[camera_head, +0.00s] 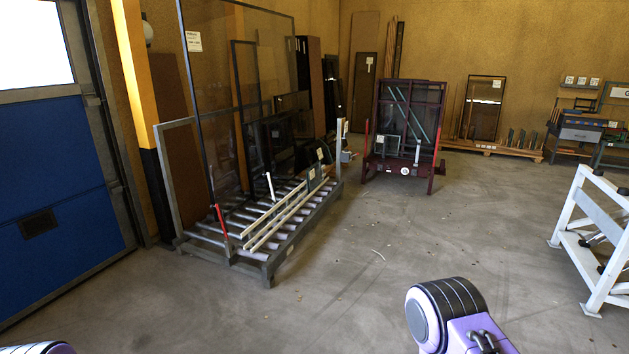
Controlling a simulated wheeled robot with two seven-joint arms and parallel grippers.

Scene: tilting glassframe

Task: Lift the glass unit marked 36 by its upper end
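No marking 36 can be read from here, so I cannot tell which glass unit carries it. A large framed glass pane (215,85) with a white label (193,41) stands upright in the grey roller rack at the left. Small labelled panes (316,176) stand at that rack's right side. More glass (410,105) leans on a dark red wheeled cart at the back. A framed pane (483,108) with a label stands against the back wall at the right. Parts of my purple arms show at the bottom edge; neither gripper is in view.
The grey roller rack (277,262) has pale bars lying across its rollers. A white metal frame (585,240) stands at the right edge, and a workbench (578,134) stands behind it. The concrete floor (400,240) between is mostly clear. A blue door (50,190) is at left.

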